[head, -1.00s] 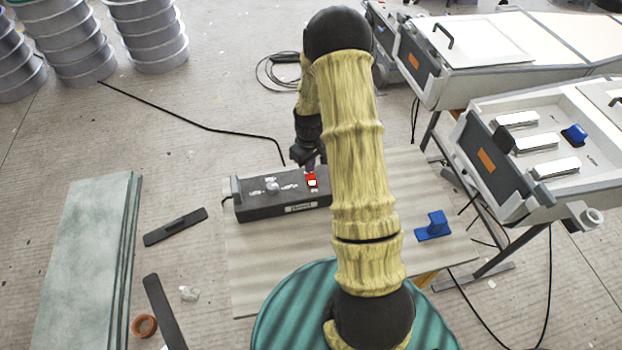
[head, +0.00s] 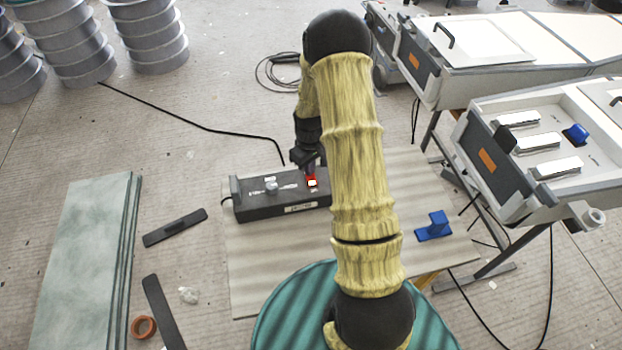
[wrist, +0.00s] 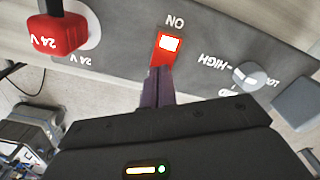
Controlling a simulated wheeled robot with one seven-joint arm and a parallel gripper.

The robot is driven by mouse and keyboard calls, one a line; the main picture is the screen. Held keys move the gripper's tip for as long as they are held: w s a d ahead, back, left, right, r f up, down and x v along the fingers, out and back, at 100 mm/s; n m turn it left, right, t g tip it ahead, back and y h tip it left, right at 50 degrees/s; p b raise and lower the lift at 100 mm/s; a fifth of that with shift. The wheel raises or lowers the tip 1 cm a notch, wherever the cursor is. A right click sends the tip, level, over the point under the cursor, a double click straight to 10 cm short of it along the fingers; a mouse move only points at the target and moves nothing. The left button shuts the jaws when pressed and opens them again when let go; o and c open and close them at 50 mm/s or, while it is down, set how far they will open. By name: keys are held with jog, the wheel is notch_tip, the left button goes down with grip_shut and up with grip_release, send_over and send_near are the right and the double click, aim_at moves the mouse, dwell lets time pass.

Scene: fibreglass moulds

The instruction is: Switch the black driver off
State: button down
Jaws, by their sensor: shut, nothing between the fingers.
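The black driver (head: 250,207) is a long dark box on the board in the head view. Its top panel (wrist: 205,60) fills the upper wrist view. Near its right end is a red rocker switch (head: 312,182), seen in the wrist view as a red frame with a bright white patch (wrist: 169,43) and an upside-down "ON" label beside it. My gripper (wrist: 158,74) is shut and empty, its fingertips at the edge of the switch; I cannot tell whether they touch it. In the head view my gripper (head: 309,168) is over the switch end.
A grey knob (wrist: 249,76) marked HIGH and a red 24 V plug (wrist: 63,32) flank the switch. White machines (head: 545,130) stand at right, and a green slab (head: 85,250) lies at left.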

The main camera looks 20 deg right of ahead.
jog(key=shift+r+p, duration=2.65)
jog(key=shift+r, duration=0.8)
jog(key=s+a+r+m+t, duration=0.1)
jog(key=s+a+r+m, duration=0.1)
jog(key=s+a+r, duration=0.3)
jog(key=s+a+r+m+t, duration=0.1)
jog(key=s+a+r, duration=0.4)
jog(key=s+r, duration=0.7)
jog(key=shift+s+a+r+m+t, duration=0.15)
jog(key=shift+a+r+m+t, duration=0.2)
jog(key=shift+r, duration=0.6)
jog(key=shift+d, duration=0.1)
